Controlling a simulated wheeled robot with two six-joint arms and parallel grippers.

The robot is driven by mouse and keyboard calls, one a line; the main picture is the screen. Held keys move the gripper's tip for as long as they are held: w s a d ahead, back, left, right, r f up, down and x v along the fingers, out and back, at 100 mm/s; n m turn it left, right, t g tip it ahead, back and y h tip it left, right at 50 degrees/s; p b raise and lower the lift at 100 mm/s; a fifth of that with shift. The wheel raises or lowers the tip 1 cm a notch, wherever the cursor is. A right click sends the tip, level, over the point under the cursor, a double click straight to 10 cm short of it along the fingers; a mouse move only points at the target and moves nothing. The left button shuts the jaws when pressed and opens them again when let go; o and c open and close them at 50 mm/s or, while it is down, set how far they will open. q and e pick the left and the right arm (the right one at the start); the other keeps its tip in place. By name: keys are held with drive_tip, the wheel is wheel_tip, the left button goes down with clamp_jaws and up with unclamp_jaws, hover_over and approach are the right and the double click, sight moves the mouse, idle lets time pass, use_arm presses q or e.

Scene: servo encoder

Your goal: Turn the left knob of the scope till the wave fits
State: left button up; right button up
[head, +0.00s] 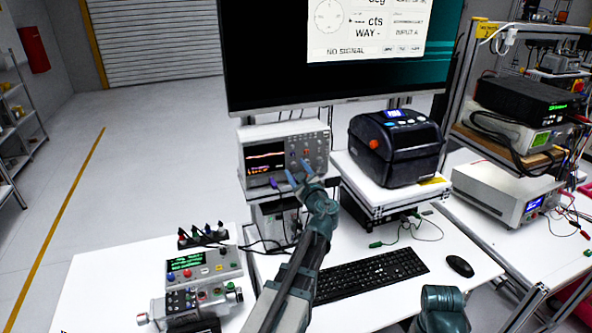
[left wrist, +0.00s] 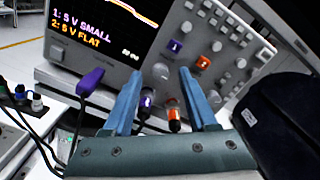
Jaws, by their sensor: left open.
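The scope (head: 285,132) stands on the bench below the monitor, its screen (head: 265,162) lit with traces. In the left wrist view the screen (left wrist: 95,35) reads "1: 5 V SMALL" and "2: 5 V FLAT". A purple knob marked 1 (left wrist: 174,46) is left of an orange knob marked 2 (left wrist: 203,62). A grey round knob (left wrist: 161,71) shows below the purple one, between my fingertips. My left gripper (left wrist: 160,74) is open at the scope's front; it also shows in the head view (head: 299,174). I cannot tell whether it touches. My right gripper is out of view.
Purple (left wrist: 146,100) and orange (left wrist: 174,115) plugs sit between my fingers, low on the scope. A dark label printer (head: 395,150) stands close right of the scope. A keyboard (head: 370,275), mouse (head: 460,266) and control box (head: 203,264) lie in front. The monitor (head: 340,85) is above.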

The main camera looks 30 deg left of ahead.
use_arm(q)
drive_tip(key=shift+w+a, duration=0.3)
clamp_jaws()
drive_tip(key=shift+n, duration=2.9)
